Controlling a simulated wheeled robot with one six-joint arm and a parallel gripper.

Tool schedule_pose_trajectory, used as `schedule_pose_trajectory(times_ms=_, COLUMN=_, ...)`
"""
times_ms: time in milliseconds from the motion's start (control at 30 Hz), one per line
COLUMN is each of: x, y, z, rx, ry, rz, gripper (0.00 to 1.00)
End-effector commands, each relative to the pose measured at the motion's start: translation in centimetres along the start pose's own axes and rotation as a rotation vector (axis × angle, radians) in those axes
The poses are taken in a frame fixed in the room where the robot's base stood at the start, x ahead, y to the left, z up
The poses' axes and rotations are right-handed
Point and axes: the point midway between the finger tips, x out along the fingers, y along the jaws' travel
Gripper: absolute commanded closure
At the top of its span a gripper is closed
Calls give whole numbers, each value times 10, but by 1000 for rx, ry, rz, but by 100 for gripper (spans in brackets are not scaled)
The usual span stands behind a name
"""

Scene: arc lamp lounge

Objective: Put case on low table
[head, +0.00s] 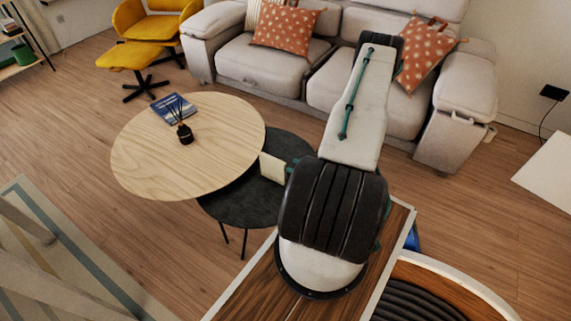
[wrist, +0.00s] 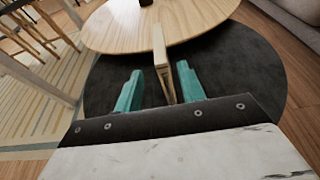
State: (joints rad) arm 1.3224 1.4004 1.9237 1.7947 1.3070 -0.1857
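The case is a thin, cream, upright slab (head: 272,167). It stands over the dark lower round table (head: 238,205), close to the edge of the pale wooden round table (head: 150,172). In the wrist view the case (wrist: 160,62) shows edge-on between the two teal fingers of my gripper (wrist: 157,76). The fingers are spread, with a visible gap on each side of the case. The case appears to rest on the dark table top (wrist: 245,75), but its lower end is partly hidden by my gripper. My arm hides most of the gripper in the head view.
A blue book (head: 172,108) and a black reed diffuser (head: 184,133) stand on the wooden table, which overlaps the dark one. A grey sofa (head: 265,65) with patterned cushions is behind. A yellow chair (head: 148,20) and footstool (head: 132,56) are at the back left.

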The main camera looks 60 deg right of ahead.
Motion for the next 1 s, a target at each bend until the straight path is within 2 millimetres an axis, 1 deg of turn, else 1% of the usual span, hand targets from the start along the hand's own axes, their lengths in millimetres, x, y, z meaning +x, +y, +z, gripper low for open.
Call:
schedule_pose_trajectory(times_ms=33, x=-8, y=-1, z=0, rx=0, ry=0, rz=-3, gripper=60)
schedule_pose_trajectory(times_ms=100, x=-16, y=-1, z=0, rx=1, ry=0, rz=-3, gripper=60)
schedule_pose_trajectory(times_ms=200, x=-21, y=0, z=2, rx=-5, ry=-1, rz=4, gripper=60)
schedule_pose_trajectory(times_ms=267, x=-20, y=-1, z=12, rx=-24, ry=-4, rz=24, gripper=60)
schedule_pose_trajectory(times_ms=333, x=-14, y=0, z=33, rx=-66, ry=-12, rz=71, gripper=60)
schedule_pose_trajectory(times_ms=367, x=-11, y=1, z=46, rx=-91, ry=-17, rz=100, gripper=60)
schedule_pose_trajectory(times_ms=467, x=5, y=11, z=103, rx=-205, ry=-35, rz=232, gripper=60)
schedule_pose_trajectory(times_ms=500, x=11, y=19, z=128, rx=-258, ry=-43, rz=294, gripper=60)
schedule_pose_trajectory(times_ms=567, x=18, y=34, z=166, rx=-339, ry=-53, rz=389, gripper=60)
schedule_pose_trajectory(times_ms=600, x=23, y=45, z=190, rx=-393, ry=-60, rz=452, gripper=60)
schedule_pose_trajectory(times_ms=667, x=27, y=64, z=224, rx=-472, ry=-68, rz=546, gripper=60)
schedule_pose_trajectory(times_ms=700, x=28, y=78, z=246, rx=-526, ry=-73, rz=608, gripper=60)
schedule_pose_trajectory(times_ms=767, x=29, y=100, z=276, rx=-608, ry=-79, rz=700, gripper=60)
schedule_pose_trajectory(times_ms=800, x=28, y=115, z=296, rx=-663, ry=-83, rz=759, gripper=60)
schedule_pose_trajectory(times_ms=867, x=25, y=139, z=322, rx=-747, ry=-87, rz=848, gripper=60)
schedule_pose_trajectory(times_ms=900, x=22, y=156, z=339, rx=-803, ry=-88, rz=907, gripper=60)
schedule_pose_trajectory(times_ms=967, x=14, y=180, z=362, rx=-888, ry=-90, rz=992, gripper=60)
schedule_pose_trajectory(times_ms=1000, x=9, y=195, z=376, rx=-947, ry=-90, rz=1046, gripper=60)
